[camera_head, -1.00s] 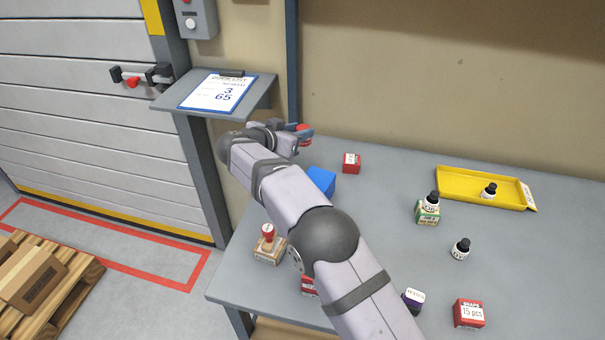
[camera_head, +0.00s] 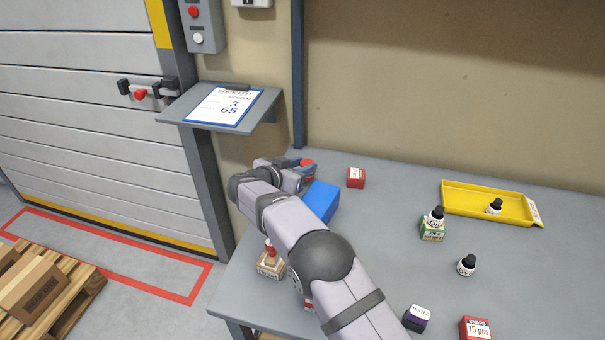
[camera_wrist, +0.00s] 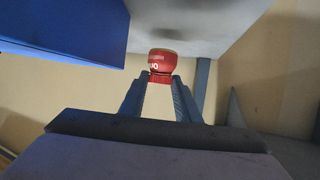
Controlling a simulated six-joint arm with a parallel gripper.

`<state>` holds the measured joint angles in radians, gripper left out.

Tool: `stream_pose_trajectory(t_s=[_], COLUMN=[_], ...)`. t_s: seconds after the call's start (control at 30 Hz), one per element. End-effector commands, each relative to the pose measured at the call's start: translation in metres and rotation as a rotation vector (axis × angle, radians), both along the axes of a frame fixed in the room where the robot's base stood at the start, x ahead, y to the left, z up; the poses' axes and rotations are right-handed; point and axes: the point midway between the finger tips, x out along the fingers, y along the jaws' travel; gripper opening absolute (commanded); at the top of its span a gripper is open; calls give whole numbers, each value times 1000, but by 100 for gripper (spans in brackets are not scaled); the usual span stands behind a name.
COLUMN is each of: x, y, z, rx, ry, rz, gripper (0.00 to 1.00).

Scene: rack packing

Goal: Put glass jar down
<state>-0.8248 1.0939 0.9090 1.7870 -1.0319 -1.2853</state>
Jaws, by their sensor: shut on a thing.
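The glass jar (camera_wrist: 162,64), red with white lettering and a ridged red cap, is between the two fingers of my gripper (camera_wrist: 160,88) in the wrist view. My gripper is shut on it. In the head view the jar shows only as a small red patch (camera_head: 307,162) at my gripper (camera_head: 308,170), by the table's back left corner. My gripper is behind a blue box (camera_head: 321,201). My arm and gripper hide most of the jar there. I cannot tell whether the jar touches the grey table (camera_head: 385,240).
A red box (camera_head: 356,178) stands right of my gripper. Black-capped bottles, small boxes and a yellow tray (camera_head: 470,209) are farther right. A wall shelf with a clipboard (camera_head: 222,106) is to the left. The middle of the table is clear.

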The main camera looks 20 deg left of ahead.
Motion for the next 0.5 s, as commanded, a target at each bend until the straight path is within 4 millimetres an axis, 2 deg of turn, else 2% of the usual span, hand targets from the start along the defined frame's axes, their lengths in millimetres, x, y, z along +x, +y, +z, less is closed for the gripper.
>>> stream_pose_trajectory(t_s=[0.2, 0.5], x=[0, 0], y=[0, 0], z=[-25, -27], rx=[-2, 0], ry=[1, 0], rz=[1, 0], gripper=[1, 1])
